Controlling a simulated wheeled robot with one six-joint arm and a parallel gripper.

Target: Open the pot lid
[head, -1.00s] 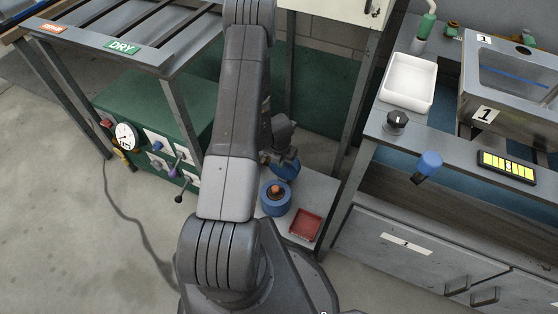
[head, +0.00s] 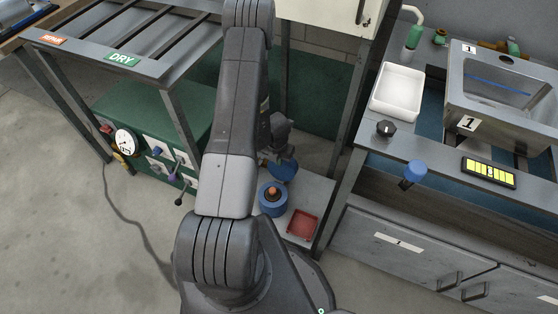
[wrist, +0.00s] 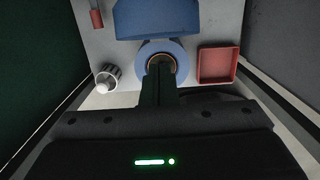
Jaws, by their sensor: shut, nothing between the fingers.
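A round blue pot (head: 271,207) stands on the low grey shelf, with an orange-brown piece at its centre. In the wrist view the blue pot (wrist: 143,57) is below a wide blue piece (wrist: 155,20), which also shows behind the pot in the head view (head: 283,172). This piece looks like a raised lid, but I cannot tell whether it is joined to the pot. My gripper (wrist: 160,70) is shut and empty. In the wrist view its fingers overlap the pot's centre; I cannot tell whether they touch it. In the head view my arm hides part of this area.
A red square tray (head: 302,225) lies right of the pot. A white-grey knob (wrist: 107,77) and a red piece (wrist: 96,17) are at left in the wrist view. A green control box (head: 160,120) stands left; the sink bench (head: 400,145) stands right.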

